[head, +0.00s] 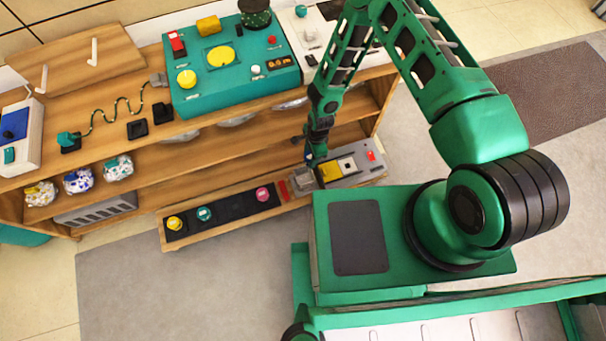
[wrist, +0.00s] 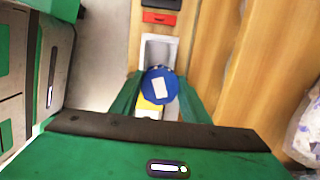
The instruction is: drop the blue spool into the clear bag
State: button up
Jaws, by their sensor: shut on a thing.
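My gripper (head: 311,157) is low over the front ledge of the wooden shelf in the head view. In the wrist view the blue spool (wrist: 159,86), a round disc with a pale label, sits between the green fingers of my gripper (wrist: 158,98). The fingers are shut on it. In the head view the spool is mostly hidden by the gripper. A pale, open-topped holder (head: 303,181), which looks like the clear bag, stands on the ledge just below the gripper. In the wrist view the holder (wrist: 158,40) shows just beyond the spool, partly covered by it.
Yellow (head: 174,223), teal (head: 205,213) and pink (head: 263,194) spools lie on a dark strip at left. A grey box (head: 350,167) with a yellow panel is at right. Several filled bags (head: 79,181) sit on the shelf. A teal console (head: 225,85) stands above.

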jog(key=shift+s+a+f+m, duration=0.15)
jog(key=shift+f, duration=0.2)
jog(key=shift+s+a+f+m, duration=0.1)
jog(key=shift+f+m, duration=0.05)
jog(key=shift+f, duration=3.1)
jog(key=o, duration=1.2)
jog(key=shift+r, duration=0.1)
jog(key=r, duration=0.7)
jog(key=d+r, duration=0.1)
jog(key=r, duration=0.2)
jog(key=shift+w+d+r, duration=0.1)
jog(key=shift+w+r, duration=0.1)
jog(key=shift+r, duration=0.05)
